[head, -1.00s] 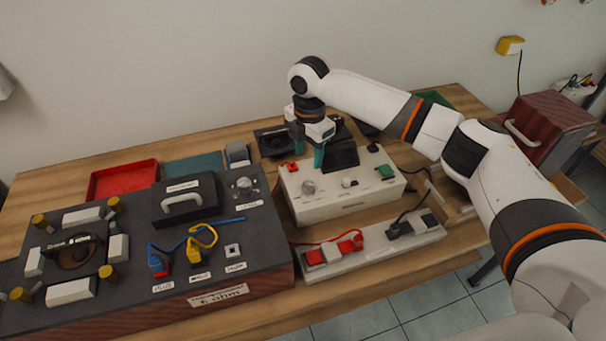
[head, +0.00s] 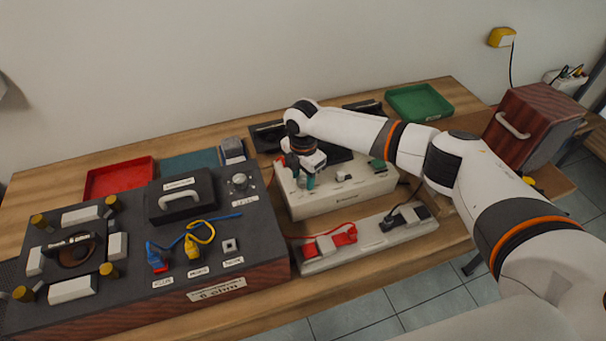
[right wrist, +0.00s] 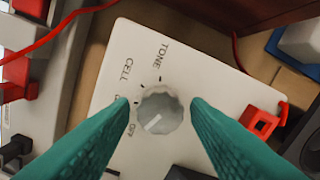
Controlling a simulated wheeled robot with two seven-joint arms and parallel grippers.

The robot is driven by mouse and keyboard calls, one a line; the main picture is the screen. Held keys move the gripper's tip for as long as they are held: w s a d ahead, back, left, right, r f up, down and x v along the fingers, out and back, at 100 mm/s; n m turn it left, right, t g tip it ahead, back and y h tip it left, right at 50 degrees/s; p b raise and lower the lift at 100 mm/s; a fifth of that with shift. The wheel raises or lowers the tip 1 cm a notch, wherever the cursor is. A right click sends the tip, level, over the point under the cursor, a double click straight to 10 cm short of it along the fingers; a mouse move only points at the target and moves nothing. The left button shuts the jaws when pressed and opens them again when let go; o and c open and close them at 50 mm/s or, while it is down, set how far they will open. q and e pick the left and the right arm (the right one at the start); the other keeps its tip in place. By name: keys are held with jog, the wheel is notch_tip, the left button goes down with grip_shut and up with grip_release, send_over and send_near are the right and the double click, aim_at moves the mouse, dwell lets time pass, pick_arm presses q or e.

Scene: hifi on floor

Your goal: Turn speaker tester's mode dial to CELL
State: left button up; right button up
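The speaker tester (head: 340,190) is a cream box right of the middle of the table in the head view. In the right wrist view its grey mode dial (right wrist: 159,110) sits on the cream panel. The labels TONE, CELL and OFF show around it, with another label partly hidden. The dial's light pointer line is toward OFF. My right gripper (head: 304,180) is over the tester's left part, pointing down. In the right wrist view its green fingers (right wrist: 160,105) are open, one on each side of the dial, with gaps visible. My left gripper is not in view.
A power strip (head: 370,238) lies in front of the tester. The dark speaker box (head: 140,270) stands close on the left. A green tray (head: 420,103) is behind right.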

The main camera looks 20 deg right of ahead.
jog(key=c, duration=0.7)
jog(key=shift+r+m+p, duration=0.2)
jog(key=shift+m+p, duration=1.1)
jog(key=shift+m, duration=0.1)
jog(key=m+p, duration=0.2)
jog(key=m, duration=0.1)
jog(key=m+p, duration=0.4)
jog(key=m, duration=0.3)
jog(key=m+p, duration=0.2)
jog(key=m, duration=0.2)
jog(key=shift+m+p, duration=0.3)
jog(key=shift+m, duration=0.1)
jog(key=shift+f, duration=0.1)
jog(key=o, duration=1)
jog(key=shift+c, duration=0.2)
